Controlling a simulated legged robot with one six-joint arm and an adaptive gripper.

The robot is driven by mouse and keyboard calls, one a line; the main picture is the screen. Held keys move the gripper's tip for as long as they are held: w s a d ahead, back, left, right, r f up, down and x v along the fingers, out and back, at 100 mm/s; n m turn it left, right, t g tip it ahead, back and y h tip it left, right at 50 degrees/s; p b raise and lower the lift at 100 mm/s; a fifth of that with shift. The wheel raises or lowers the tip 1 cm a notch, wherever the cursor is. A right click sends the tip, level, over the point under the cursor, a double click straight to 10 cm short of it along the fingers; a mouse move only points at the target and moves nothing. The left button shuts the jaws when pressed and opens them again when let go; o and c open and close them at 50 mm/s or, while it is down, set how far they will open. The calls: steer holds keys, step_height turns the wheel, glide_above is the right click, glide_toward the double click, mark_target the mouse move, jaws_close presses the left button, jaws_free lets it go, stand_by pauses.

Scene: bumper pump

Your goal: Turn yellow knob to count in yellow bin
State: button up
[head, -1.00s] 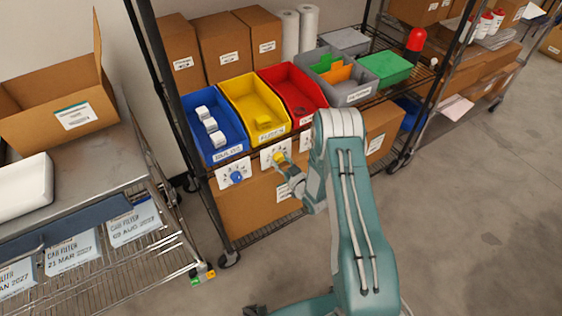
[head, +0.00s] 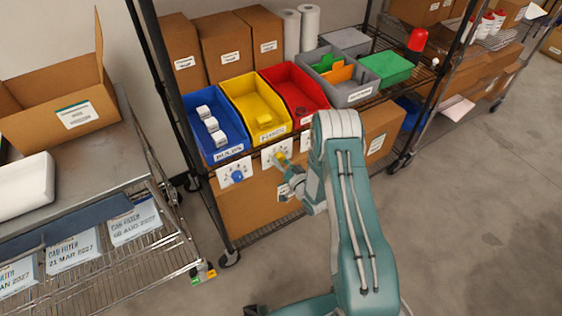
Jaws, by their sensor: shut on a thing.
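The yellow knob (head: 280,157) sits on a white dial plate (head: 269,152) on the shelf front, below the yellow bin. My gripper (head: 282,163) is at the knob and shut on it, with its fingers partly covering the knob's lower side. The yellow bin (head: 238,92) stands on the shelf between the blue and red bins. At least one yellow block (head: 265,120) lies near its front. The exact knob setting is too small to read.
The blue bin (head: 193,122) holds several white pieces, and a blue knob (head: 237,175) sits below it. The red bin (head: 286,82) and a grey bin (head: 355,99) stand to the right. A wire cart (head: 110,265) is at left. Floor at right is clear.

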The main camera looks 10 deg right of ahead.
steer(key=shift+w+r, duration=0.1)
steer(key=o, duration=1.1)
steer(key=shift+d, duration=0.1)
steer(key=shift+o, duration=0.2)
steer(key=v, duration=1.2)
steer(key=shift+f, duration=0.2)
